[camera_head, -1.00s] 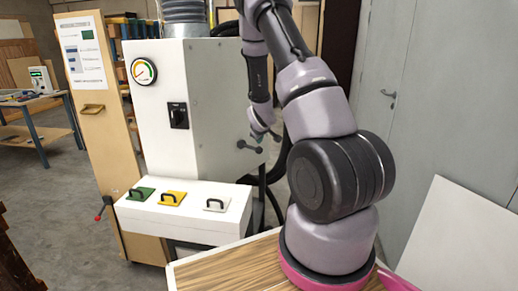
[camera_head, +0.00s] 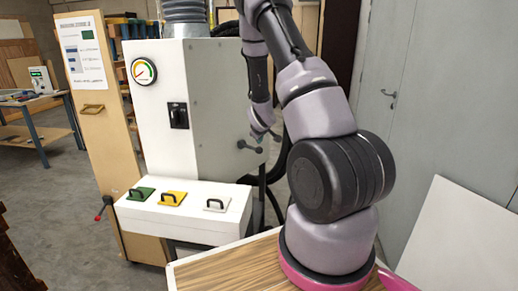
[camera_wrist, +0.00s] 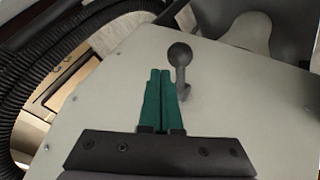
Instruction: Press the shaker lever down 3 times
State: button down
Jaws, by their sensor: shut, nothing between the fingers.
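The shaker lever (camera_head: 248,147) is a short dark arm with a round knob, on the grey side face of the white machine cabinet. In the wrist view the lever (camera_wrist: 180,58) stands with its knob just beyond and to the right of my fingertips, its base beside the right finger. My gripper (camera_wrist: 159,72) has green fingers, shut together with nothing between them. In the head view my gripper (camera_head: 258,136) is small and hangs just above the lever, partly hidden by my wrist. I cannot tell whether the fingers touch the lever.
The cabinet (camera_head: 158,110) carries a gauge (camera_head: 144,71) and a black switch (camera_head: 178,116). A white box (camera_head: 190,222) with green, yellow and white handled plates stands in front. Black ribbed hoses (camera_wrist: 45,50) run close by on the left in the wrist view.

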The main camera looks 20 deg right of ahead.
aim_at(260, 149)
jog(key=shift+f, duration=0.1)
jog(key=shift+f, duration=0.35)
jog(key=shift+f, duration=2.05)
dwell(1.8)
jog(key=shift+r, duration=0.1)
dwell(0.4)
jog(key=shift+r, duration=2.4)
jog(key=shift+r, duration=0.1)
jog(key=shift+r, duration=2.4)
jog(key=shift+r, duration=0.1)
